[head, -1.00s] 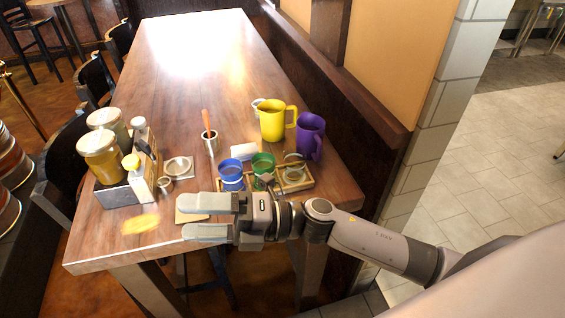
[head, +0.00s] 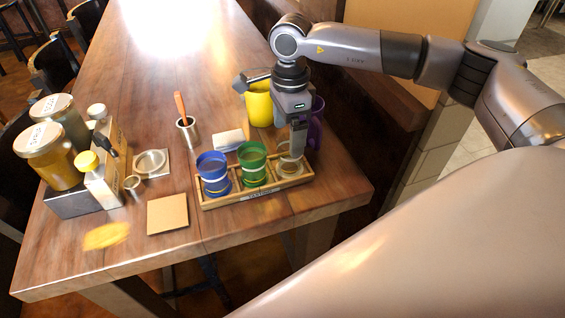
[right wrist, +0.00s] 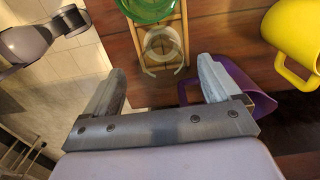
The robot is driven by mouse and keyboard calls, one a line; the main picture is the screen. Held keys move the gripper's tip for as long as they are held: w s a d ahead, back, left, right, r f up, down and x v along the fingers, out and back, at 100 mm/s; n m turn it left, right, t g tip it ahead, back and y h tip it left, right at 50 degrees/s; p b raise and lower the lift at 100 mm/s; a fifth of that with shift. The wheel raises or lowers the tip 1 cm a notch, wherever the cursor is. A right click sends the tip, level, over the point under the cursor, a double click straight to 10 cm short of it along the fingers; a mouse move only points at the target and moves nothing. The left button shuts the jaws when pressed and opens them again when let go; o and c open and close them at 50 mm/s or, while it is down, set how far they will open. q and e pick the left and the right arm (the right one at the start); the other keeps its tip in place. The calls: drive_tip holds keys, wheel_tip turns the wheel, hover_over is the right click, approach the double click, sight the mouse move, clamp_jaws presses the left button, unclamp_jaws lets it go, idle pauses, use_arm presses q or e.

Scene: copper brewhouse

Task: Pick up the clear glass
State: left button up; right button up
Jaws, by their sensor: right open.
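The clear glass (head: 290,165) stands in the right compartment of a wooden tray (head: 247,198). In the right wrist view the clear glass (right wrist: 163,46) shows from above, just beyond the fingertips and between their lines. My right gripper (head: 298,142) is at the glass from above, its fingers hiding part of it in the head view. In the right wrist view the right gripper (right wrist: 160,78) is open, with nothing between its fingers. Grey parts at the upper left of that view look like my left arm; its jaw state is unclear.
A green cup (head: 253,164) and a blue cup (head: 213,174) share the tray. A purple mug (right wrist: 247,92) is close beside one finger. A yellow mug (head: 259,104) stands behind. Jars (head: 46,150) are at the left. The table's front right is clear.

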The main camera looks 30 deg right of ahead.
drive_tip(key=f, duration=0.7)
drive_tip(key=shift+d+f, duration=0.25)
drive_tip(key=shift+f, duration=0.05)
drive_tip(key=c, duration=1.1)
